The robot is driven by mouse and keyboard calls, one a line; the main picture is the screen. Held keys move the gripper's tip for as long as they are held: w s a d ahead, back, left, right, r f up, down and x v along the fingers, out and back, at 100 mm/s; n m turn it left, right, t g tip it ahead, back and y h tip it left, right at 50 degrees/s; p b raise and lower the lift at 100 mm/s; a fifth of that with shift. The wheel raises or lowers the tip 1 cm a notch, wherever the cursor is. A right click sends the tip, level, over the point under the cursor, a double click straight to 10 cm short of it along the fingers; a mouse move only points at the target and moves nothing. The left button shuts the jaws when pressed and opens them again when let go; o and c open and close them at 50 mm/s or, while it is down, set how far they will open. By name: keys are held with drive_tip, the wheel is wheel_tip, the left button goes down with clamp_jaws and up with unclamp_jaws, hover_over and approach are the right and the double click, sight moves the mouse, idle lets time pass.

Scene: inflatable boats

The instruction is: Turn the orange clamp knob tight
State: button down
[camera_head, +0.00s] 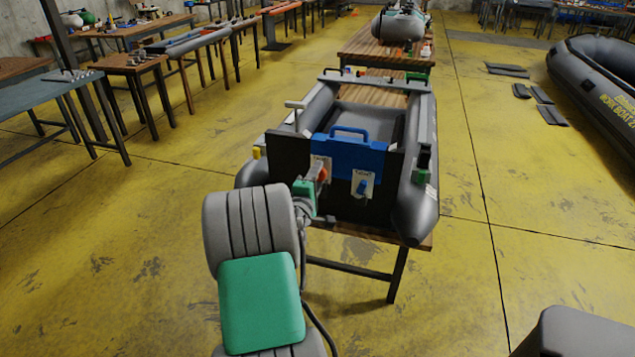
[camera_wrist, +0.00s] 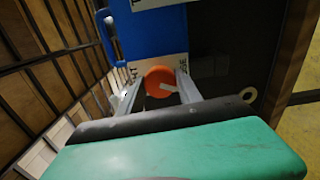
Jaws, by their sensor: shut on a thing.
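The orange clamp knob (camera_wrist: 160,84) shows in the wrist view between the two grey fingers of my gripper (camera_wrist: 162,95). The fingers are shut on it, one on each side. In the head view the orange knob (camera_head: 322,174) is partly hidden by my gripper (camera_head: 318,182) and wrist. The knob sits in front of a white label plate on the left of the boat's dark transom (camera_head: 384,200). A blue clamp board (camera_head: 350,155) with a handle rises above the transom; it also shows in the wrist view (camera_wrist: 153,30).
A second knob, blue (camera_head: 363,187), sits on a white plate to the right of the orange one. The grey inflatable boat (camera_head: 425,205) rests on a wooden table (camera_head: 355,233). Another boat (camera_head: 600,85) lies at the right. Yellow floor is free around the table.

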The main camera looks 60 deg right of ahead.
drive_tip(key=m+b, duration=0.3)
drive_tip(key=m, duration=0.1)
drive_tip(key=shift+f, duration=0.1)
idle(0.3)
drive_tip(key=m+b, duration=0.8)
drive_tip(key=b, duration=0.1)
idle(0.4)
